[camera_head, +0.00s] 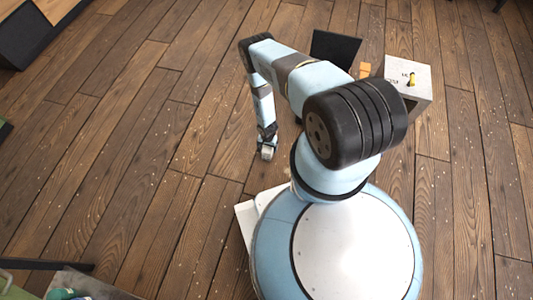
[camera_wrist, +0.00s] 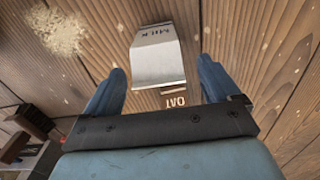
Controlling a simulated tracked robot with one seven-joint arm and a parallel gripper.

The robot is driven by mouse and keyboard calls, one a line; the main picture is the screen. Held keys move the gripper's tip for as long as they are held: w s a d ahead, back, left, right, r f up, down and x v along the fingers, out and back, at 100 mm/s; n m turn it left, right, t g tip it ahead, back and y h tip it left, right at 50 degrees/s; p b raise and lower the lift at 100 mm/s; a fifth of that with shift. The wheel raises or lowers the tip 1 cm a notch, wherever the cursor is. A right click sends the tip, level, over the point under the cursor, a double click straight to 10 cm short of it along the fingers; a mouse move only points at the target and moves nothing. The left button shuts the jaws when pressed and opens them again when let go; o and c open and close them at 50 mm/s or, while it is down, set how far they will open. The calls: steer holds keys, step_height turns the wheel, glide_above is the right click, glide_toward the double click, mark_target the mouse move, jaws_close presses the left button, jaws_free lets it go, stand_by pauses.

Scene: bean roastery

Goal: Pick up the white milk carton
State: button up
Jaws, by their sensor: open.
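The white milk carton (camera_wrist: 158,62) shows in the wrist view, with "MILK" printed near its far end. A brown label reading "OAT" shows just nearer to my gripper, below the white part. My gripper (camera_wrist: 160,68) is open, with one blue finger on each side of the carton and a visible gap on both sides. The carton's near end is partly hidden by my gripper's dark bar. In the head view, my gripper (camera_head: 267,149) points down toward the floor left of centre; a small pale shape is at its tip, too small to identify surely.
A pale box (camera_head: 420,90) with a small yellow and black item on top stands at upper right, beside a dark panel (camera_head: 335,48) and a small orange piece (camera_head: 365,69). Beige grains (camera_wrist: 57,30) lie spilled on the plank floor.

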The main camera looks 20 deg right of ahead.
steer(key=shift+f, duration=1.6)
steer(key=c, duration=1)
steer(key=shift+r, duration=0.1)
steer(key=shift+c, duration=0.2)
